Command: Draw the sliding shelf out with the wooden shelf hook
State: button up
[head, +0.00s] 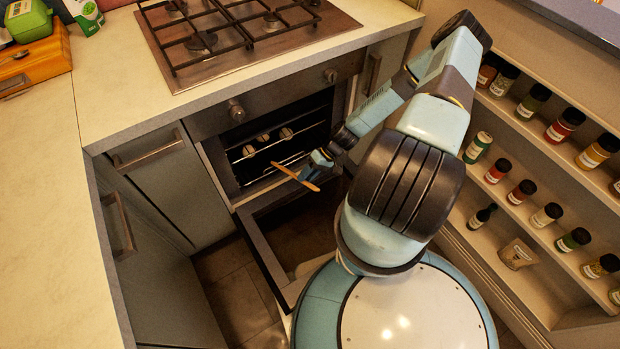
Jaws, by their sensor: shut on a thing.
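The wooden shelf hook (290,174) is a thin orange-brown stick held slantwise in front of the oven opening. My gripper (314,178) is shut on it near its lower right part. The far end of the hook points up and left toward the oven rack. The sliding shelf (252,153) is a wire rack inside the dark oven, with several small pale round things on it. I cannot tell whether the hook touches the rack. The oven door (267,254) hangs open below.
The hob (225,35) and worktop (110,75) lie above the oven. Closed cabinets with bar handles (148,152) stand to the left. A spice rack (520,215) with several jars stands close on the right of my arm.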

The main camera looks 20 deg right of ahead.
jog(key=shift+w+a+f, duration=0.2)
jog(key=shift+w+f, duration=0.55)
jog(key=shift+w, duration=0.1)
jog(key=shift+w+a+f, duration=0.15)
jog(key=shift+w+f, duration=0.55)
jog(key=shift+w, duration=0.15)
jog(key=shift+s, duration=0.15)
jog(key=shift+s+d, duration=0.25)
jog(key=shift+s, duration=0.9)
jog(key=shift+s+d, duration=0.2)
jog(key=shift+s, duration=1.05)
jog(key=shift+s+d, duration=0.25)
jog(key=shift+s, duration=0.95)
jog(key=shift+s+d, duration=0.25)
jog(key=shift+s, duration=1.05)
